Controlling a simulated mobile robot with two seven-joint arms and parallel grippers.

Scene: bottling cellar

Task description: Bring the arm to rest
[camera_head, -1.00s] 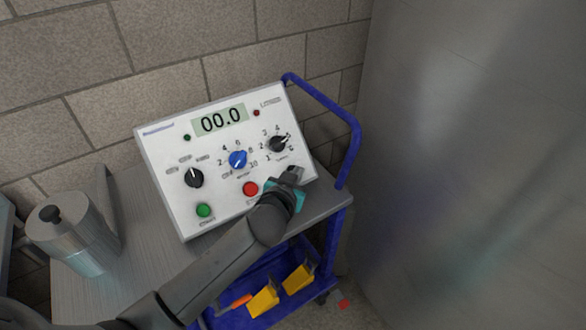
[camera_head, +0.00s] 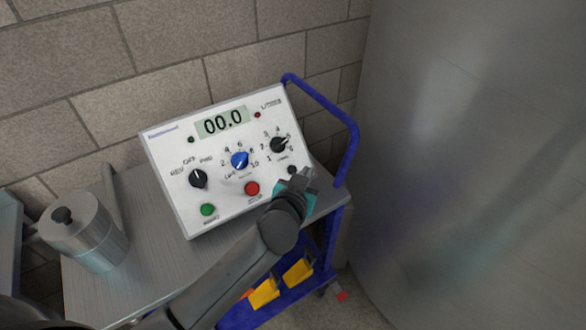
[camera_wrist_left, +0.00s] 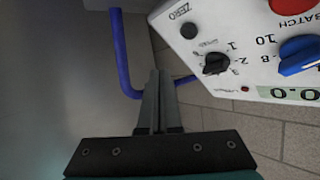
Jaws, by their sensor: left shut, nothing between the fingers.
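My left gripper (camera_head: 306,178) is shut and empty. In the head view it is in front of the lower right corner of a white control panel (camera_head: 180,153), near a small black button (camera_head: 292,170). In the left wrist view the closed fingers (camera_wrist_left: 158,80) point up the picture, beside the panel's edge (camera_wrist_left: 236,92). I see no contact with the panel, though the exact gap is hard to tell. The panel's display (camera_head: 222,122) reads 00.0. My right gripper is not in view.
The panel stands on a grey-topped cart (camera_head: 110,275) with a blue handle (camera_head: 352,140). A metal canister (camera_head: 88,238) stands at its left. Yellow bins (camera_head: 264,292) sit on the lower blue shelf. A block wall is behind; a large grey surface (camera_head: 470,150) fills the right.

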